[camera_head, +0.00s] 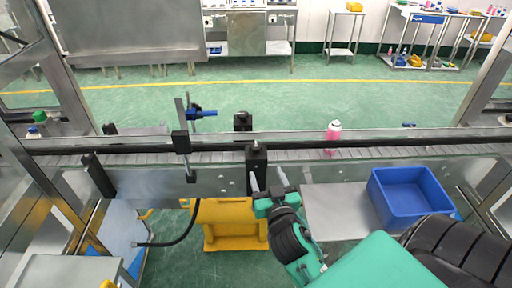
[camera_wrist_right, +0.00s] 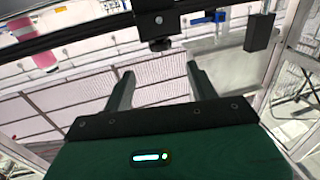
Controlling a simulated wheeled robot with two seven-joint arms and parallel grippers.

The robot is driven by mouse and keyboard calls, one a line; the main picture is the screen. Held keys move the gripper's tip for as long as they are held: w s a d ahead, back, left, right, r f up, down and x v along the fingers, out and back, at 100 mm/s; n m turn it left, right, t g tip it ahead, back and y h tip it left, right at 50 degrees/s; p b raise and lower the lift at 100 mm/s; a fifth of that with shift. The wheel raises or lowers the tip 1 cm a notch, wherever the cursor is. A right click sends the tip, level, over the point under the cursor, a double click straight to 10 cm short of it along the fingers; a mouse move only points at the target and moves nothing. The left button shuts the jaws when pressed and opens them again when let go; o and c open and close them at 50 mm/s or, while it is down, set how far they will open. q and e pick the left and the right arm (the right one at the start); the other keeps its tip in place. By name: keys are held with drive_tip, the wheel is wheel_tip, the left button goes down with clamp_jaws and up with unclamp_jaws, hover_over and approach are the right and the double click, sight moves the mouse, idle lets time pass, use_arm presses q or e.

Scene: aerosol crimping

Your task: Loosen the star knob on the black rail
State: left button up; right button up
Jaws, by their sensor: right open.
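The black rail (camera_head: 370,141) runs along the conveyor; in the wrist view it crosses the upper left (camera_wrist_right: 85,26). A black clamp block (camera_head: 257,158) sits on it near the middle; it also shows at the top of the wrist view (camera_wrist_right: 155,18). A small dark knob (camera_wrist_right: 160,45) sticks out below the block there; its star shape is too small to make out. My right gripper (camera_head: 268,176) is open and empty, just in front of the block. In the wrist view its two fingers (camera_wrist_right: 160,72) point toward the knob, apart from it. My left gripper is not in view.
A pink bottle (camera_head: 333,133) stands on the conveyor to the right. A blue bin (camera_head: 408,214) is at the front right, on a grey plate. An upright post with a blue-handled clamp (camera_head: 201,113) stands left of the block. A yellow stand (camera_head: 228,222) is below.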

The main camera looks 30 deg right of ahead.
sight(258, 151)
drive_tip(key=p+x, duration=0.3)
drive_tip(key=x, duration=0.8)
drive_tip(key=shift+w+p, duration=0.25)
drive_tip(key=shift+p, duration=0.15)
drive_tip(key=shift+w+d, duration=0.3)
drive_tip(key=shift+w, duration=0.35)
drive_tip(key=shift+c, duration=0.2)
drive_tip(key=c, duration=0.9)
